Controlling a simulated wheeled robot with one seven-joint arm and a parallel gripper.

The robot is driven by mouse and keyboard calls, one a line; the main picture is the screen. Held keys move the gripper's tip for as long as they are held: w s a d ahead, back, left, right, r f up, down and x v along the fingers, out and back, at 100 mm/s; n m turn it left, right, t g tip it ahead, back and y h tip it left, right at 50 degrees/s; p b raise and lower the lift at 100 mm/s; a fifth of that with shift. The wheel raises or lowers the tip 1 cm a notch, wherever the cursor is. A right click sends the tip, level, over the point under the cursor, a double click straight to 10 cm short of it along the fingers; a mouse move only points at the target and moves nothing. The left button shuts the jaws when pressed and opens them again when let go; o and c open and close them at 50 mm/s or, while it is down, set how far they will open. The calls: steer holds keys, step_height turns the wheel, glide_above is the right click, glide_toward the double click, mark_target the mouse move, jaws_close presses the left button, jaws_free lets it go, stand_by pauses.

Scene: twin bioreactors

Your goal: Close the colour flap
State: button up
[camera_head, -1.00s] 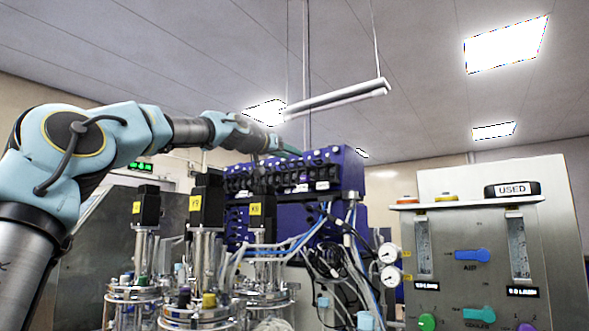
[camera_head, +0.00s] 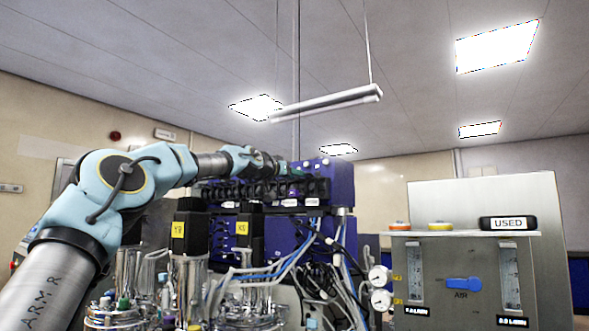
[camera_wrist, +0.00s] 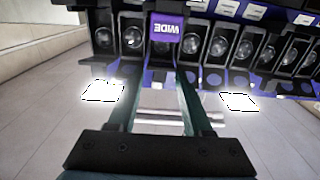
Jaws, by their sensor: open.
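The row of dark flaps runs along the front of the blue-purple unit (camera_head: 340,187). One purple flap (camera_wrist: 167,34), marked "WIDE", stands out among the black ones in the wrist view, where the lettering is upside down. I take it as the colour flap; its exact angle is hard to tell. My gripper (camera_wrist: 159,74) is open and empty, its two fingers pointing towards the purple flap, with the tips just short of it or close to its edge.
Glass and steel bioreactor vessels with black motors (camera_head: 189,235) stand in front of the unit. Cables and blue tubes (camera_head: 290,258) hang at its right. A grey control panel (camera_head: 462,270) with gauges and a "USED" label (camera_head: 508,223) stands further right.

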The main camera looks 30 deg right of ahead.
steer(key=shift+w+d, duration=0.1)
steer(key=shift+d, duration=0.05)
jaws_close()
stand_by(0.4)
